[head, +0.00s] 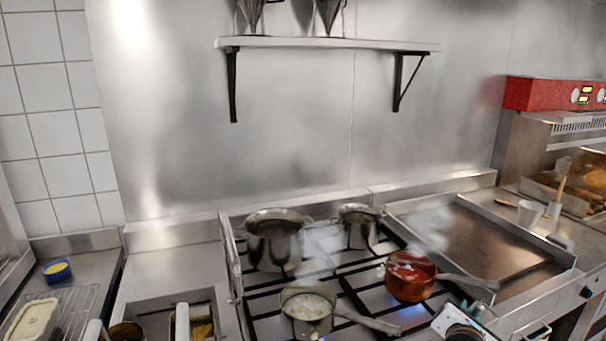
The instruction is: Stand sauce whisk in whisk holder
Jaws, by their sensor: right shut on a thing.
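My right gripper (458,319) is at the bottom edge, right of centre, in front of the red-brown saucepan (408,284). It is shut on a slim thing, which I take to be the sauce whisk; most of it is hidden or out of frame. A white cup (530,214) stands on the counter to the right of the griddle and may be the whisk holder. A wooden handle (561,187) rises close behind it. My left gripper is not in view.
The saucepan of red sauce sits over a lit burner, its handle pointing right. Two steel pots (275,252) (360,232) and a pan of pale food (307,312) share the stove. A steaming griddle (480,245) lies right. A wall shelf (330,43) hangs above.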

